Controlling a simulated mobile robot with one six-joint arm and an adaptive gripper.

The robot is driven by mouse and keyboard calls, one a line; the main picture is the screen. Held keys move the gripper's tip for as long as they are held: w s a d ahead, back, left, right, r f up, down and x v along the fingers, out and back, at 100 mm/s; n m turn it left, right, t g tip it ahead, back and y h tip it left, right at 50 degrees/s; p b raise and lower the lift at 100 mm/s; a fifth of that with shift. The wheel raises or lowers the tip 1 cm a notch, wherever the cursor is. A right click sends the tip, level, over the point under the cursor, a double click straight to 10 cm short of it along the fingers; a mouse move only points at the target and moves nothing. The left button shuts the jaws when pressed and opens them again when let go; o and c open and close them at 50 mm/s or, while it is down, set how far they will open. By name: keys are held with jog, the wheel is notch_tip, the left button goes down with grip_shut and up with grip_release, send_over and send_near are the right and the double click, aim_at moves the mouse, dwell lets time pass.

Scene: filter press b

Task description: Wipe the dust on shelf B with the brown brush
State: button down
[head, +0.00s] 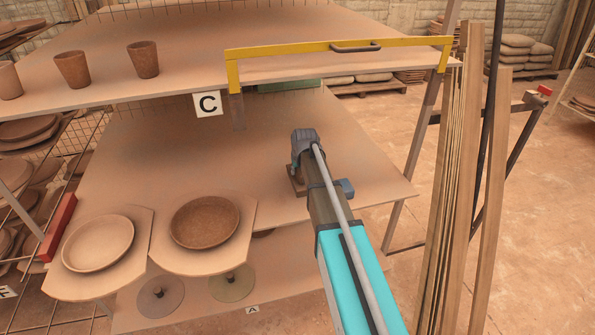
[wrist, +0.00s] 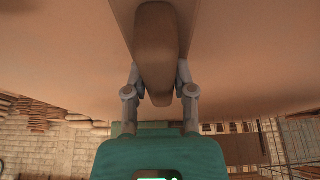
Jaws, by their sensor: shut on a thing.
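My gripper (head: 303,145) is over the right part of the middle shelf board (head: 150,165), between the shelf marked C and the lower one marked A. No letter B shows. In the wrist view my gripper (wrist: 160,80) is shut on the brown brush (wrist: 156,45), with one finger on each side of its long rounded body. In the head view only a bit of the brush (head: 297,184) shows beside my arm, low at the board. I cannot tell whether its underside touches the board. The board has a dusty reddish-brown tone; separate dust patches are not clear.
The upper shelf (head: 190,85) with its yellow rail (head: 340,47) overhangs behind. Two plates (head: 98,243) (head: 205,222) on boards stand at the front left. Upright wooden planks (head: 460,170) are at the right. The middle of the shelf is clear.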

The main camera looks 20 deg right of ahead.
jog(key=shift+r+p, duration=2.45)
jog(key=shift+r, duration=0.25)
jog(key=shift+r, duration=0.1)
jog(key=shift+r+p, duration=1.4)
jog(key=shift+p, duration=0.1)
jog(key=shift+d, duration=0.1)
